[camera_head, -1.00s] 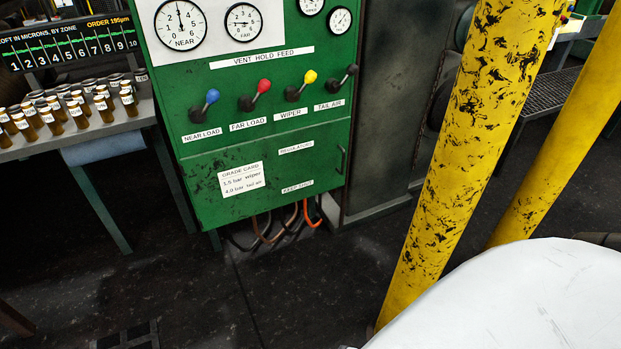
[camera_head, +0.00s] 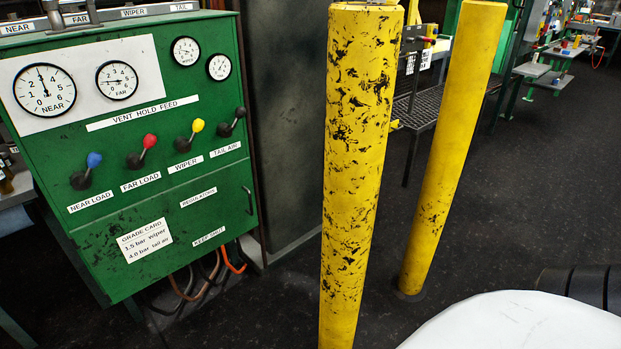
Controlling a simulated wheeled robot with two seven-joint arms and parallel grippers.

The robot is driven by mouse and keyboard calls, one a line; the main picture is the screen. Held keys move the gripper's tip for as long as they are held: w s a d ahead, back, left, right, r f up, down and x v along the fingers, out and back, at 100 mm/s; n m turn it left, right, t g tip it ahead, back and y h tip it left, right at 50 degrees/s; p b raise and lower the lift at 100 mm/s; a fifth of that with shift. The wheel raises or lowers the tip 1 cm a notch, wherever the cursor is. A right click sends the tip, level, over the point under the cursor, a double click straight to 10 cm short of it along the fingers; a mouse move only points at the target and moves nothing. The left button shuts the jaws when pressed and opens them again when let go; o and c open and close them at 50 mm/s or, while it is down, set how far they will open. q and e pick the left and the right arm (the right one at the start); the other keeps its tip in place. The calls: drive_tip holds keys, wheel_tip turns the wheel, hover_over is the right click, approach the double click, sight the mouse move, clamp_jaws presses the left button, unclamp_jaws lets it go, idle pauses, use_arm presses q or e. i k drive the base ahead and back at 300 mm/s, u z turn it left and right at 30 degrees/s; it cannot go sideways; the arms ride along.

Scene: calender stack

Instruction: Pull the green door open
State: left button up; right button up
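The green door (camera_head: 178,262) is the lower panel of a green cabinet (camera_head: 60,150) at the left. It carries labels reading REGULATORS and KEEP SHUT, and a white grade card (camera_head: 145,240). A dark vertical handle (camera_head: 248,200) is on its right side. The door looks closed. Neither of my grippers is in view. A white rounded surface at the bottom right seems to be part of my own body.
Two scuffed yellow posts (camera_head: 352,170) (camera_head: 452,140) stand right of the cabinet. Levers with coloured knobs (camera_head: 148,141) and gauges (camera_head: 117,80) sit above the door. Hoses (camera_head: 205,280) hang below it. Open dark floor (camera_head: 540,190) lies at the right.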

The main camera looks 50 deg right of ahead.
sight(130, 250)
drive_tip(key=z, duration=0.55)
drive_tip(key=i, duration=1.3)
drive_tip(key=u, duration=0.3)
